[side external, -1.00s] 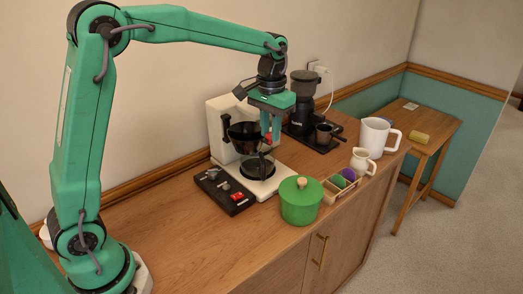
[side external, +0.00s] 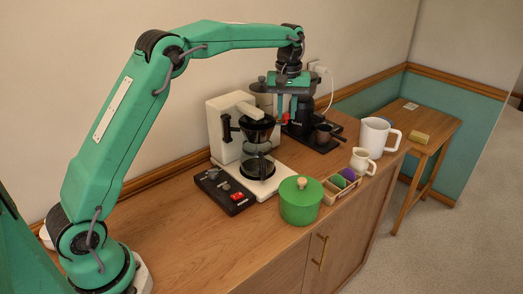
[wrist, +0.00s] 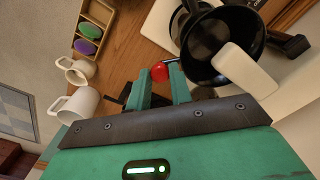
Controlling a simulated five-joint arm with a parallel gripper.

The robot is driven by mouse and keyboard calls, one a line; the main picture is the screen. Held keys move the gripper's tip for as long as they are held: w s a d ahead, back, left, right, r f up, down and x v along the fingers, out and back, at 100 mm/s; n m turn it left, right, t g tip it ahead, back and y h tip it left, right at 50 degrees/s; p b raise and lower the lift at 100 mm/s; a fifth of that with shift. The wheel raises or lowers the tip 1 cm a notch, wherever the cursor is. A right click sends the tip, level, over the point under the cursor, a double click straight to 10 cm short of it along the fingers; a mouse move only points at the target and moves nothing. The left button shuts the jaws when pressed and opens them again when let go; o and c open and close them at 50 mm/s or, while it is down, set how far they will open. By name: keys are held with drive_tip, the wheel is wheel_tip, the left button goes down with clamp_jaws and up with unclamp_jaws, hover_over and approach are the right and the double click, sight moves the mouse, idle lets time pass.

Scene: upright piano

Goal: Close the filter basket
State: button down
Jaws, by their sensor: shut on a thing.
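The black filter basket (side external: 254,134) is at the white coffee maker (side external: 221,120), above the glass carafe (side external: 256,165). The coffee maker's white top arm reaches over it; in the wrist view the white end (wrist: 245,70) overlaps the rim of the dark, round basket (wrist: 205,38). My gripper (side external: 286,112) is just right of the basket, fingers pointing down. Its fingertips are shut on a red knob (wrist: 160,72) beside the basket.
A black grinder (side external: 301,125) stands close behind my gripper.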

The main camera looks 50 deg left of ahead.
drive_tip(key=shift+w+a+r, duration=0.15)
drive_tip(key=shift+w, duration=0.05)
drive_tip(key=c, duration=1.3)
unclamp_jaws()
drive_tip(key=shift+o, duration=0.2)
drive_tip(key=shift+s, duration=0.1)
drive_tip(key=shift+r, duration=3.85)
